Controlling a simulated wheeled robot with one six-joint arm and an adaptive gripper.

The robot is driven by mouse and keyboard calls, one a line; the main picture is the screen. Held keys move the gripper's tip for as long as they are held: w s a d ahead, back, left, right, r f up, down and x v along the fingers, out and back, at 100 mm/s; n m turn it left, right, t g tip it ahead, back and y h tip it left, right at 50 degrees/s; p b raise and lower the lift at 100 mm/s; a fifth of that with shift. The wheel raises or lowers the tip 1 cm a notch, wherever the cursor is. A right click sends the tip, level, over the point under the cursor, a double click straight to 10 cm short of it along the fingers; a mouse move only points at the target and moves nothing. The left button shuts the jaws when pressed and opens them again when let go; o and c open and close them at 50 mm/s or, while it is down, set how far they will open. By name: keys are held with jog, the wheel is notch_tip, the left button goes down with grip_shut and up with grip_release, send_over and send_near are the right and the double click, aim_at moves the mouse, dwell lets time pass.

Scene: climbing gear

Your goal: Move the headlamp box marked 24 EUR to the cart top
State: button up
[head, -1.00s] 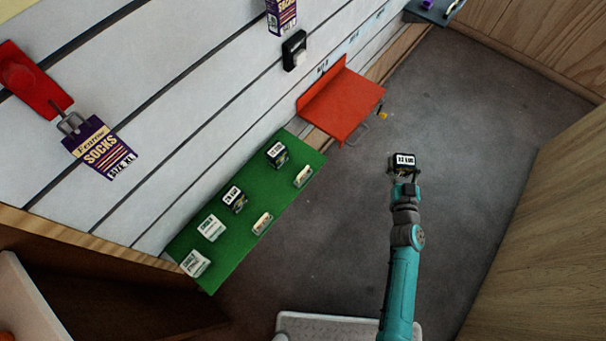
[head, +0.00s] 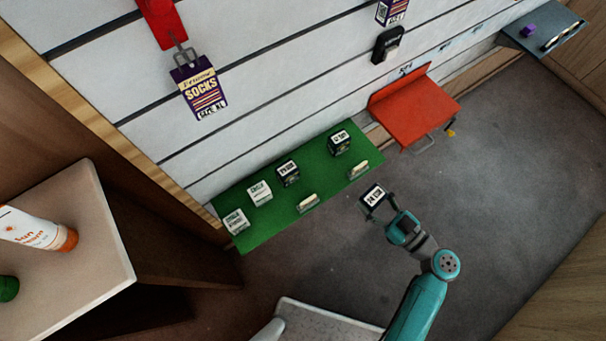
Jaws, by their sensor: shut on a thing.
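The headlamp box (head: 374,196) is dark with a white label that appears to read 24 EUR. My gripper (head: 376,207) is shut on it and holds it in the air over the grey floor, in front of the green shelf. The box is tilted, with its label facing the camera. A pale grey surface with a raised rim (head: 325,318) shows at the bottom edge, partly cut off; I cannot tell whether it is the cart top. It looks empty where it shows.
The green shelf (head: 262,222) holds several boxes and two small tags. A red shelf (head: 418,110) juts from the slatted wall to its right. A pale counter (head: 90,262) with a sunscreen bottle (head: 38,232) stands at left. Open floor (head: 510,170) lies right.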

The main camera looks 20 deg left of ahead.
jog(key=s+a+f+n+g+y, duration=0.1)
jog(key=s+a+n+g+y, duration=0.1)
jog(key=s+n+g, duration=0.3)
jog(key=w+a+f, duration=0.1)
jog(key=w+a, duration=0.2)
jog(key=a, duration=0.2)
jog(key=w+a+f+m, duration=0.1)
jog(key=w+a, duration=0.3)
jog(key=a, duration=0.1)
jog(key=w+a+f+m+t, duration=0.1)
jog(key=w+a, duration=0.3)
jog(key=a, duration=0.1)
jog(key=shift+w+a, duration=0.1)
jog(key=shift+a, duration=0.05)
notch_tip(320, 180, down, 3)
jog(key=shift+f, duration=0.2)
jog(key=shift+a+f, duration=0.15)
jog(key=shift+f, duration=0.3)
jog(key=shift+f, duration=0.15)
jog(key=o, duration=0.9)
jog(key=shift+o, duration=0.2)
